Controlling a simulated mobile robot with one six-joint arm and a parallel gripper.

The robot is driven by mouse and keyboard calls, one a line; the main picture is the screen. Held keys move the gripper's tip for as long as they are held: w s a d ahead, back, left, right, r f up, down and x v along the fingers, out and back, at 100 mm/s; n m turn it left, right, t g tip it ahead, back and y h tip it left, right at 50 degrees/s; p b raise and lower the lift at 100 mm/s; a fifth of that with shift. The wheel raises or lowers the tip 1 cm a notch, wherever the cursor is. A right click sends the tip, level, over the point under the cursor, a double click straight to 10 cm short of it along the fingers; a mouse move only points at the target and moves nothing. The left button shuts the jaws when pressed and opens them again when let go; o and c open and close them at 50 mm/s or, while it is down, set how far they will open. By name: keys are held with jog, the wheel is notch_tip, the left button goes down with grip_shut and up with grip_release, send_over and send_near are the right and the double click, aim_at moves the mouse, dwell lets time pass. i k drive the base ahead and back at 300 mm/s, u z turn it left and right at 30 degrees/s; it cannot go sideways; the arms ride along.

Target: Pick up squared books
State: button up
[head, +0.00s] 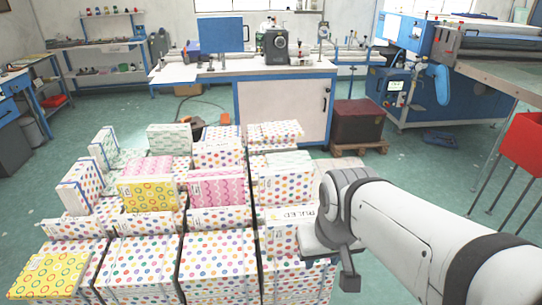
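Many patterned books stand in stacks on the floor, and most cover labels are too small to read, so I cannot tell which are squared. A yellow ringed book (148,194) and a pink wavy book (216,187) lie on the middle stacks. Another yellow ringed stack (48,276) is at the front left. A white dotted stack (285,187) stands at the right, with a partly hidden label ending in "ULED" in front of it. My gripper (337,268) hangs over the front right stack (283,275), pointing down; its finger gap is not clear.
A white and blue workbench (283,105) stands behind the stacks. A dark crate (357,124) sits on a pallet right of it. A blue machine (400,95) and a red bin (524,142) are at the right.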

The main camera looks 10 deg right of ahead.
aim_at(286, 185)
jog(key=u, duration=1.75)
jog(key=k, duration=0.85)
jog(key=z, duration=1.3)
jog(key=i, duration=1)
jog(key=z, duration=0.05)
